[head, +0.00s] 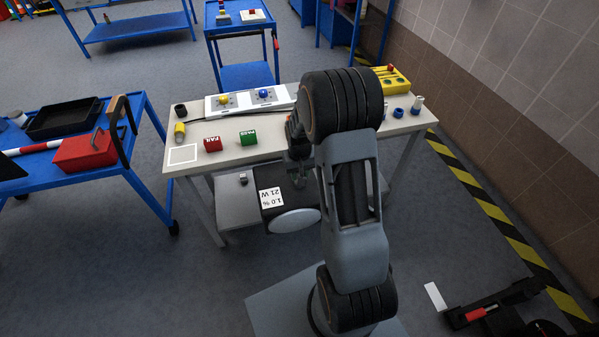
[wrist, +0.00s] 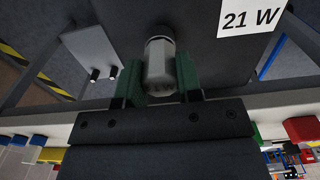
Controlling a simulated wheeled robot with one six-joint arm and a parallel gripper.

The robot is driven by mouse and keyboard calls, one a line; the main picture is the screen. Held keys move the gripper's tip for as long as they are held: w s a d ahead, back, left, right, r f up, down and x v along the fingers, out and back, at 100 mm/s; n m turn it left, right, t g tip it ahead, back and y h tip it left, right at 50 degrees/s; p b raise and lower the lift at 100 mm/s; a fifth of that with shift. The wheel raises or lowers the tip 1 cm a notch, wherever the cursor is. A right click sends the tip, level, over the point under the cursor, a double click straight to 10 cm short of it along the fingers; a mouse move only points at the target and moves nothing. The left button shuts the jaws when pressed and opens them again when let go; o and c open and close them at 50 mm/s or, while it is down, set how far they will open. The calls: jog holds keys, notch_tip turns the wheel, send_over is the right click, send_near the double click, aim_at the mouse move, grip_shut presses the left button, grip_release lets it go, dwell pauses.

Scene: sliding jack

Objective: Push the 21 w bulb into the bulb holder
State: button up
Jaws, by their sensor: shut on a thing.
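The 21 W bulb (wrist: 160,64) is a pale grey cylinder with faint dark lettering on its near end. My gripper (wrist: 158,76) has its green fingers shut on both sides of it. In the wrist view the bulb's far end meets a dark round socket, which looks like the bulb holder (wrist: 159,33). I cannot tell how deep it sits. The holder is on a dark housing, with a "21 W" label (wrist: 251,17). In the head view the housing (head: 246,203) shows below the table's front edge, and my arm hides the bulb.
The table (head: 232,154) carries a red FAIL block (head: 212,144), a green PASS block (head: 248,138), a panel with yellow and blue buttons (head: 243,103) and a yellow box (head: 391,82). Blue carts stand left and behind. A white oval (head: 295,221) is on the housing's front.

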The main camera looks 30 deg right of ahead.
jog(key=shift+f, duration=0.15)
jog(key=o, duration=1.2)
jog(key=shift+c, duration=0.2)
notch_tip(320, 180, up, 14)
jog(key=p, duration=0.1)
jog(key=shift+f, duration=0.15)
jog(key=s+a+r+n+t+p, duration=0.2)
jog(key=s+a+r+p, duration=0.5)
jog(key=s+r, duration=0.7)
jog(key=shift+s+a+r+n+t, duration=0.25)
jog(key=shift+s+a+t, duration=0.55)
jog(key=shift+s+a, duration=0.4)
